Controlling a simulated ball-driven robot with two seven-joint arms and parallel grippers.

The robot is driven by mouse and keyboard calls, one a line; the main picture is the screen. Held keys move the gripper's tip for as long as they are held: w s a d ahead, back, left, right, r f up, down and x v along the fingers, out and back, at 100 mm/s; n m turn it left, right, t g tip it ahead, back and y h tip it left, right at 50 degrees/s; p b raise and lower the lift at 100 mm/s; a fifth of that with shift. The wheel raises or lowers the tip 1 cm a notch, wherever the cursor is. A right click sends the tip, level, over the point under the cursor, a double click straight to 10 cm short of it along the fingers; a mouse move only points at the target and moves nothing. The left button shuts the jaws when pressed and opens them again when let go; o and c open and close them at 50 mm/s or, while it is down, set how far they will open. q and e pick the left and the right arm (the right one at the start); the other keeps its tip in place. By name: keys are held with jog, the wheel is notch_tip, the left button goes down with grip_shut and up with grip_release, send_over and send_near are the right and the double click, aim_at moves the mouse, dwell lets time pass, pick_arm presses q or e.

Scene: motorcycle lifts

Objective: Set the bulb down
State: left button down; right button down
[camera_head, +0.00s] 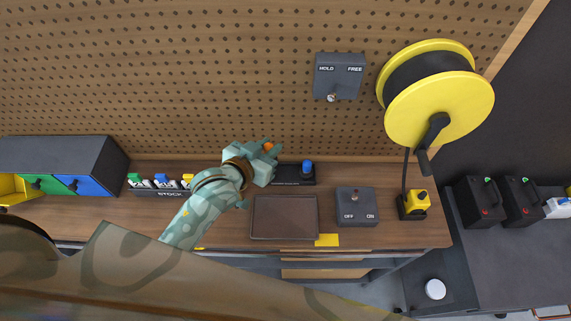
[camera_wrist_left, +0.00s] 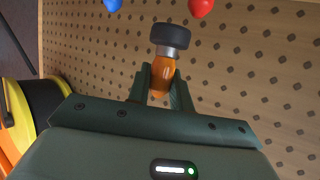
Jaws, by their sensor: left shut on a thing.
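My left gripper (camera_head: 270,151) is shut on an orange bulb (camera_head: 268,146) above the back of the wooden bench, near the pegboard. In the left wrist view the orange bulb (camera_wrist_left: 161,82) sits between the two fingers (camera_wrist_left: 160,80), with its metal collar and dark round cap pointing away from my wrist. In the head view most of the bulb is hidden by the gripper. My right gripper is not in view.
A brown tray (camera_head: 254,218) lies on the bench, with an OFF/ON switch box (camera_head: 357,207) to its right. A dark rack (camera_head: 292,180) with a blue-topped piece and the STOCK rack (camera_head: 160,191) stand behind. A yellow reel (camera_head: 440,108) hangs at right.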

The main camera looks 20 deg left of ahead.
pick_arm(q)
jog(key=d+f, duration=0.1)
jog(key=w+d+f+b, duration=0.1)
jog(key=f, duration=0.1)
jog(key=w+d+f, duration=0.1)
jog(key=f, duration=0.1)
jog(key=shift+d+f, duration=0.1)
jog(key=f, duration=0.1)
jog(key=f+b, duration=0.1)
jog(key=f, duration=0.1)
jog(key=shift+w+d+b, duration=0.15)
jog(key=shift+d+b, duration=0.05)
jog(key=shift+b, duration=0.1)
jog(key=shift+f, duration=0.2)
jog(key=shift+f, duration=0.1)
jog(key=c, duration=1.5)
grip_release()
jog(key=shift+c, duration=0.2)
